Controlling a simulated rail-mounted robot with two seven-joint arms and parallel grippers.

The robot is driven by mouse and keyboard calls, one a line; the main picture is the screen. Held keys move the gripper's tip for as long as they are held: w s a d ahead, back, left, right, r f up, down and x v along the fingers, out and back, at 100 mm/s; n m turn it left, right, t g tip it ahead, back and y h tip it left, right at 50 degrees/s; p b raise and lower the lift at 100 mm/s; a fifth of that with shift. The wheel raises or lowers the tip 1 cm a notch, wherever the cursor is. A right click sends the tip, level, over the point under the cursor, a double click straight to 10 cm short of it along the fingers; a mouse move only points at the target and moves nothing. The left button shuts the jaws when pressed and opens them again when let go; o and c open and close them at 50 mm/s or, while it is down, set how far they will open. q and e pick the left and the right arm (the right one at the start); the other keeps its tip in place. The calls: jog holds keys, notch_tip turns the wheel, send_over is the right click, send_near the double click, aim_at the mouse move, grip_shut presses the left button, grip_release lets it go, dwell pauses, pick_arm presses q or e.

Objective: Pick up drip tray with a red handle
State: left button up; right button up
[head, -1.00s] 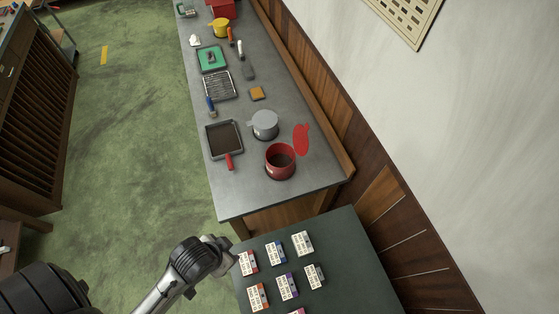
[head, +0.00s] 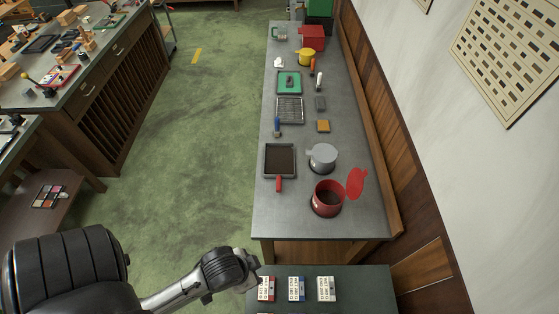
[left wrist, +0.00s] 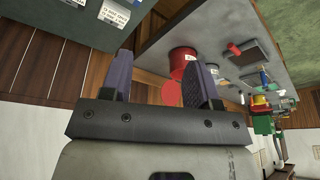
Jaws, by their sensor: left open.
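The drip tray (head: 280,160) is a dark, shallow square pan with a grey rim. It lies on the grey bench near its front left edge, and its red handle (head: 279,184) points toward me. In the left wrist view the tray (left wrist: 253,52) shows at the upper right, with the red handle (left wrist: 234,48) beside it. My left gripper (left wrist: 160,78) is open and empty in the left wrist view, well short of the tray. In the head view my left arm reaches in from the lower left, and its fingers are not clear there. My right gripper is not in view.
A red pot (head: 327,199) with a raised red lid (head: 357,183) and a grey pot (head: 322,157) stand right of the tray. A wire rack (head: 290,110) and blue-handled tool (head: 277,127) lie behind it. A dark table (head: 350,286) with small boxes is in front.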

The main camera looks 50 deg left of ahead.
pick_arm(q)
jog(key=shift+c, duration=0.4)
jog(key=shift+c, duration=1)
